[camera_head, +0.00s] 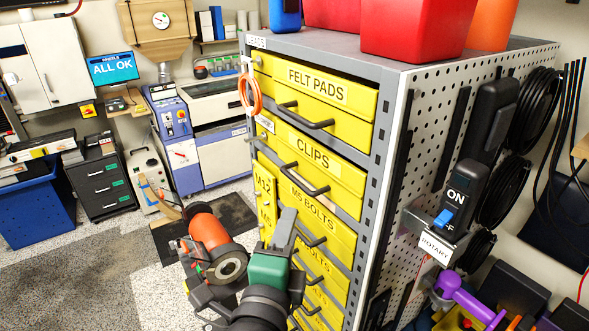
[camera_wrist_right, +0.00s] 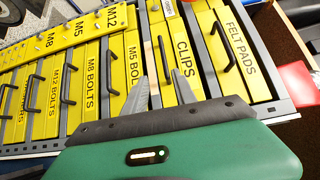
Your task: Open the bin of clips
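The clips bin (camera_head: 340,187) is a yellow drawer front in a grey cabinet, below the felt pads drawer (camera_head: 350,103). It looks flush with its neighbours. Its dark bar handle (camera_head: 303,180) is on the front. My right gripper (camera_head: 288,218), with a green body, is below and in front of that handle. In the right wrist view its two grey fingers (camera_wrist_right: 162,76) are apart, with the clips handle (camera_wrist_right: 162,52) lined up between them; contact cannot be told.
The M5 bolts drawer (camera_head: 330,222) and several more are below. Red bins (camera_head: 415,32) stand on the cabinet top. The pegboard side (camera_head: 430,130) carries a switch box (camera_head: 460,200) and black cables. Open floor (camera_head: 100,240) lies to the left.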

